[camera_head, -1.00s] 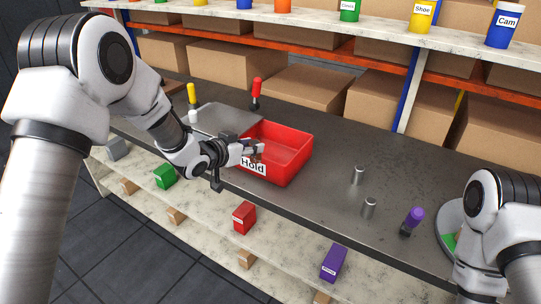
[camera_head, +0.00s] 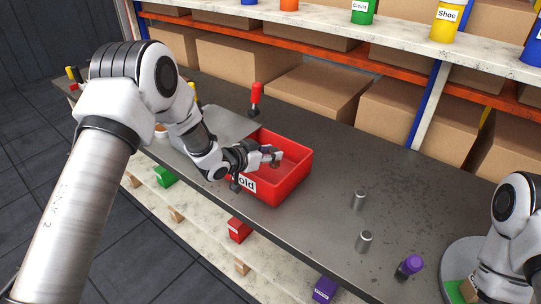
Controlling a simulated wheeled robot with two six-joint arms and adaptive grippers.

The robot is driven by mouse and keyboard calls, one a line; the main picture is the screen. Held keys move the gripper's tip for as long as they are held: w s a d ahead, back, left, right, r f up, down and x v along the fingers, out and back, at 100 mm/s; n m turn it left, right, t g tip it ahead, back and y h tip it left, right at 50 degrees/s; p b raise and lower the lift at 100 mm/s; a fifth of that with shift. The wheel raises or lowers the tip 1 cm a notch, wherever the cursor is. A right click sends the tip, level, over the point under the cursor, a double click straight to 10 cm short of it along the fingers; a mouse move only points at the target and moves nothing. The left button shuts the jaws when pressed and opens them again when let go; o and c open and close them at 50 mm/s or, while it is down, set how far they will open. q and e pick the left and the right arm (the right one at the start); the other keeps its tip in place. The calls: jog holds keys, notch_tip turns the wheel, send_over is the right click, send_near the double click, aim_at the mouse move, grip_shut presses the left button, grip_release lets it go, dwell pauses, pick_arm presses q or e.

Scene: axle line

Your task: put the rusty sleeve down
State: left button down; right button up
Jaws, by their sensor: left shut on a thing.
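The red box (camera_head: 297,172) labelled "Hold" sits at the front edge of the dark bench, left of the middle. My left gripper (camera_head: 273,158) reaches over its front left wall, with its fingers above the box's inside. It is shut on a small brown piece, which I take to be the rusty sleeve (camera_head: 277,163); the fingers hide most of it. Whether the sleeve touches the box's floor I cannot tell. My right arm stands at the right edge, and its fingertips do not show.
Two grey metal cylinders (camera_head: 358,200) (camera_head: 364,241) and a purple-topped object (camera_head: 409,267) stand to the right of the box. A red-topped object (camera_head: 256,98) stands behind it. A round plate (camera_head: 452,262) lies at the right. Bare bench lies between the box and the cylinders.

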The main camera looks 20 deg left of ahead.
pick_arm(q)
jog(key=shift+w+d+f, duration=0.1)
jog(key=shift+w+f, duration=0.05)
jog(key=shift+f, duration=0.35)
jog(key=shift+w+d+f, duration=0.1)
jog(key=shift+f, duration=0.35)
jog(key=shift+s+a+r, duration=0.1)
jog(key=shift+s+a, duration=0.1)
jog(key=shift+s, duration=0.1)
jog(key=shift+f+b, duration=0.5)
jog(key=shift+f, duration=0.15)
jog(key=shift+r, duration=0.1)
jog(key=c, duration=0.8)
grip_release()
